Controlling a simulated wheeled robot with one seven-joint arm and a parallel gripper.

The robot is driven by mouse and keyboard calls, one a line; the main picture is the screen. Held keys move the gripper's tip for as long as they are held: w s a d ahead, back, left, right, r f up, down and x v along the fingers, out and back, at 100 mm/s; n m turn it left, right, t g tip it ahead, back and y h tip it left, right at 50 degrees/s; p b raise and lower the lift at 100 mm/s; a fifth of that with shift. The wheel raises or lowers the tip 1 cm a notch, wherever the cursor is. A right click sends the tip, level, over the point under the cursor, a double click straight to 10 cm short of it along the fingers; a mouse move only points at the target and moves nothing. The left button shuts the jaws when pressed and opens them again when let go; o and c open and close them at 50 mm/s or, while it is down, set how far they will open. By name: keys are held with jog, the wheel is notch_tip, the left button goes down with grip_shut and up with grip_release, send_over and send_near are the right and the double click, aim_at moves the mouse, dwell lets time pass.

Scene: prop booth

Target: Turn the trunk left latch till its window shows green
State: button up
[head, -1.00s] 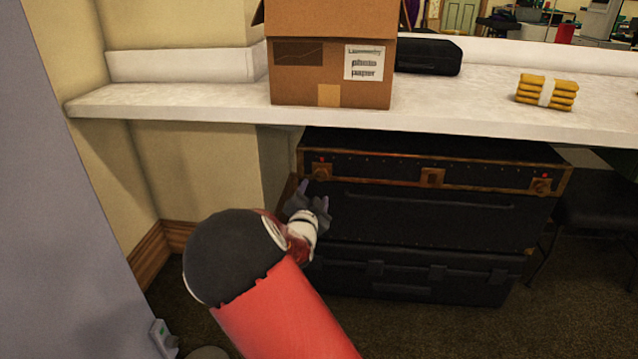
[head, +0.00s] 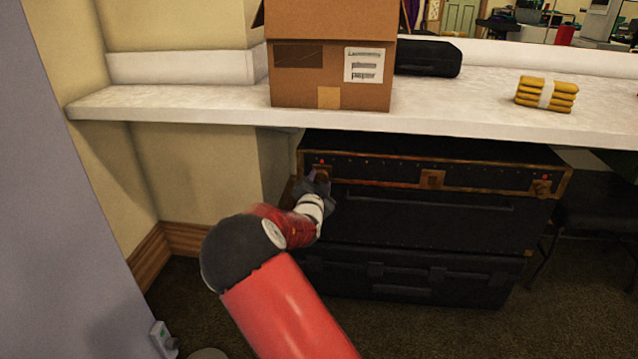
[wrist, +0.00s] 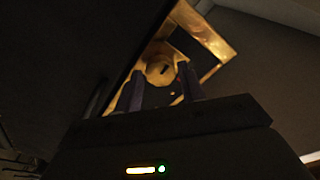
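The black trunk (head: 430,215) with brass edging stands under the counter. Its left latch (head: 322,169), a brass plate, is at the upper left corner, partly hidden by my gripper (head: 316,181). A small red spot shows at the latch's window (head: 322,161); I see no green there. In the wrist view the latch's round knob (wrist: 160,68) shows ahead, between and just beyond the two fingertips. My gripper (wrist: 162,84) is open, one finger on each side of the knob's line. Whether the fingers touch the knob cannot be told.
The white counter (head: 200,100) overhangs the trunk closely. It bears a cardboard box (head: 330,75), a black case (head: 428,57) and a yellow bundle (head: 546,93). A right latch (head: 541,187) also shows red. A black case (head: 410,275) sits below. Carpet in front is free.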

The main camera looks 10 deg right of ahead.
jog(key=c, duration=0.6)
jog(key=shift+f+n, duration=0.1)
jog(key=shift+n, duration=0.3)
jog(key=shift+n+b, duration=0.7)
jog(key=shift+n, duration=0.3)
jog(key=n+b, duration=0.1)
jog(key=n, duration=0.2)
jog(key=shift+n, duration=0.4)
jog(key=n, duration=0.5)
jog(key=shift+n+t, duration=0.3)
jog(key=n, duration=0.4)
jog(key=shift+d+n+y, duration=0.1)
jog(key=shift+n+y, duration=0.2)
jog(key=shift+n, duration=0.1)
